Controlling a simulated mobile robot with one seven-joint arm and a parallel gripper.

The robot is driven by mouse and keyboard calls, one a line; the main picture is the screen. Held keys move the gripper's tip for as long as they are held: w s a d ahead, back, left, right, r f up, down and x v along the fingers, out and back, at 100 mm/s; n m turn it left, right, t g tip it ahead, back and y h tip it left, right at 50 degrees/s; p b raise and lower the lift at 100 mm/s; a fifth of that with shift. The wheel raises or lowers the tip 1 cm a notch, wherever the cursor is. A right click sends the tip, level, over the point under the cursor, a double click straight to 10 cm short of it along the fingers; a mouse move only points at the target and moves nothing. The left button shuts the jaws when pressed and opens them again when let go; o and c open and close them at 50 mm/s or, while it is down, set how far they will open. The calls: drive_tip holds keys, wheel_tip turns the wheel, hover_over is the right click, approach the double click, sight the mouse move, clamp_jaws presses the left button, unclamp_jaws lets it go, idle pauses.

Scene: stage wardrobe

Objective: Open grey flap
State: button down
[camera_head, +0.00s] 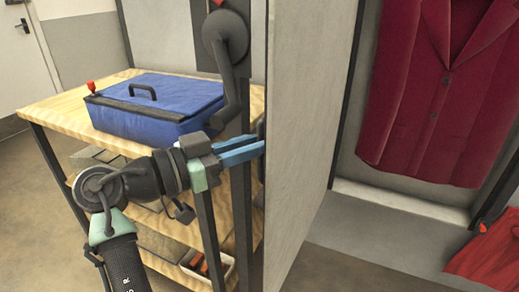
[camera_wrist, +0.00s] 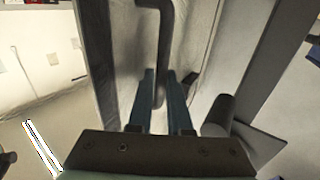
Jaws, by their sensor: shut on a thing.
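The grey flap (camera_head: 305,125) is a tall pale panel in the middle of the head view, seen at a steep angle, its dark-edged left side towards my gripper. My gripper (camera_head: 258,151) reaches from the left to that edge with its blue fingers. In the wrist view a bent grey handle bar (camera_wrist: 160,45) comes down between the two fingers (camera_wrist: 160,75), which are shut on it. The grip on the bar is hidden in the head view. The flap's pale face (camera_wrist: 200,40) lies beyond the fingers.
A wooden shelf table (camera_head: 60,104) with a blue case (camera_head: 155,106) stands behind my arm on the left. A dark round piece with a curved bar (camera_head: 227,42) is above my gripper. A red jacket (camera_head: 435,80) hangs at right, red cloth (camera_head: 490,255) below.

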drive_tip(key=shift+w+f, duration=0.15)
drive_tip(key=shift+d, duration=0.1)
drive_tip(key=c, duration=0.8)
unclamp_jaws()
drive_tip(key=shift+w+d+f, duration=0.1)
drive_tip(key=shift+c, duration=0.2)
drive_tip(key=p+v, duration=0.1)
drive_tip(key=v, duration=1.2)
